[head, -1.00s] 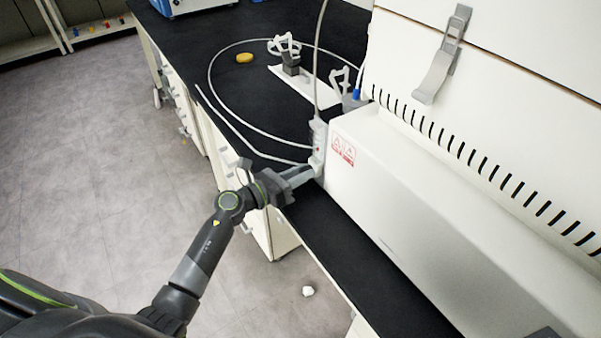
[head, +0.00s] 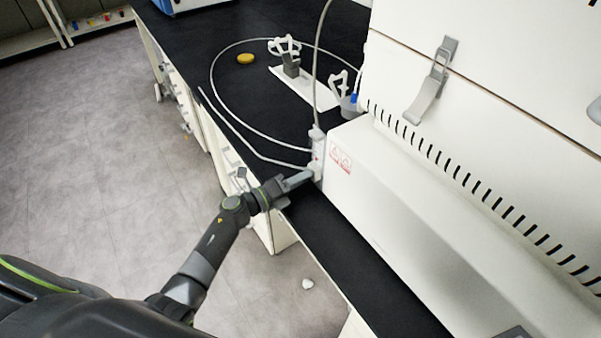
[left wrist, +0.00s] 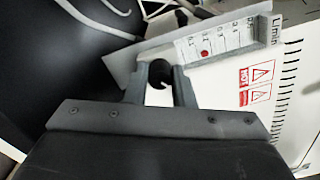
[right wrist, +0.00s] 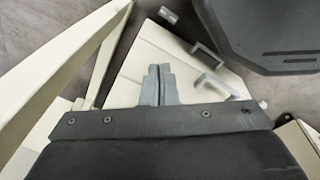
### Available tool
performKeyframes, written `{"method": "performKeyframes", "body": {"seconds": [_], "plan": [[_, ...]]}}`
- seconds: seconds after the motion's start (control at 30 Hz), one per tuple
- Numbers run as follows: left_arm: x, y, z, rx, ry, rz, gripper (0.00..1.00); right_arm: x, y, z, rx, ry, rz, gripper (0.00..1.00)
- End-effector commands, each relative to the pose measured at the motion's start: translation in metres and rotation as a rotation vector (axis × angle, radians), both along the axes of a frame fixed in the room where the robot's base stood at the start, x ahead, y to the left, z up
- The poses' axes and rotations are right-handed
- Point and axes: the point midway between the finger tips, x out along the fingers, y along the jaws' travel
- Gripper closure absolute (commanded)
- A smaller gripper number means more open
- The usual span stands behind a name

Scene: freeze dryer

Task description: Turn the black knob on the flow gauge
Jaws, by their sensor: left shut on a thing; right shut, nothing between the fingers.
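The flow gauge (head: 318,150) is a slim upright white block with tubing at the left end of the large white machine. In the left wrist view the gauge (left wrist: 228,42) shows its printed scale with a red dot. The black knob (left wrist: 158,74) sits low on its face. My left gripper (left wrist: 160,82) is shut on the black knob, one finger on each side. The head view shows the left gripper (head: 305,178) reaching the gauge from the front; the knob is hidden there. My right gripper (right wrist: 158,86) is shut and empty, away from the gauge.
The white machine (head: 420,225) with red warning labels fills the right side. Thin white tubing (head: 228,118) loops over the black bench (head: 190,50). A yellow disc (head: 245,58) and white clamps (head: 285,45) lie farther back. Cabinets (right wrist: 165,55) show below the right gripper.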

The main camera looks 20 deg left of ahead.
Motion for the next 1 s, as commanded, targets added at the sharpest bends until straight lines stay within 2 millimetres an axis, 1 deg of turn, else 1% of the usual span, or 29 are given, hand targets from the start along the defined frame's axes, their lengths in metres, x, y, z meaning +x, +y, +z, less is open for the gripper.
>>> {"method": "performKeyframes", "body": {"seconds": [0.03,0.5,0.8,1.0], "plan": [[0.000,0.000,0.003,-0.034,0.030,0.000,1.00,0.000,0.000,0.008,0.000,0.000,0.000,1.00],[0.000,0.000,0.003,-0.385,0.303,0.001,1.00,0.000,0.001,0.039,0.001,0.000,0.000,1.00],[0.000,0.000,0.002,-0.596,0.468,0.002,1.00,0.000,0.002,0.056,0.003,0.000,-0.001,1.00],[0.000,0.000,0.001,-0.704,0.551,0.001,1.00,0.000,0.003,0.063,0.003,-0.001,-0.001,1.00]]}}
